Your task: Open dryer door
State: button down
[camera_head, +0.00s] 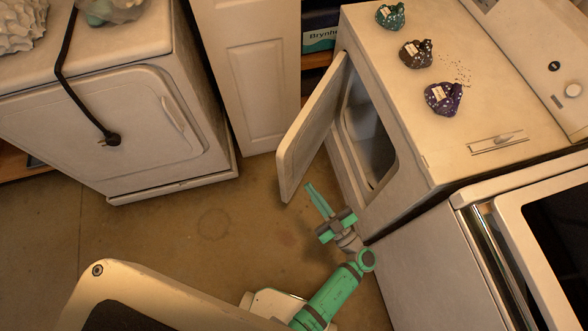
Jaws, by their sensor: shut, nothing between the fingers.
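A white dryer (405,170) stands at the right with its front facing left. Its door (312,125) is swung outward and stands well away from the front. The dark opening (370,130) of the drum shows behind it. My gripper (318,200), teal and grey, is shut and empty. It is near the lower edge of the door, in front of the dryer; whether it touches the door I cannot tell. The door's outer face is partly turned away from view.
Another white machine (110,120) with a closed door and a hanging black cord (75,85) stands at the left. Small patterned bags (443,97) lie on the dryer top. A white cabinet door (250,70) is behind. Brown floor (200,225) is clear between the machines. A dark-windowed appliance (540,250) is at lower right.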

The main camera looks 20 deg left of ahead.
jog(key=w+d+f+n+g, duration=0.1)
jog(key=w+d+f+g, duration=0.35)
jog(key=g, duration=0.35)
send_near(284, 166)
jog(key=shift+g, duration=0.3)
jog(key=a, duration=0.3)
jog(key=w+a, duration=0.1)
jog(key=a, duration=0.2)
jog(key=shift+w+a+f, duration=0.1)
jog(key=shift+w+a, duration=0.05)
jog(key=shift+w, duration=0.1)
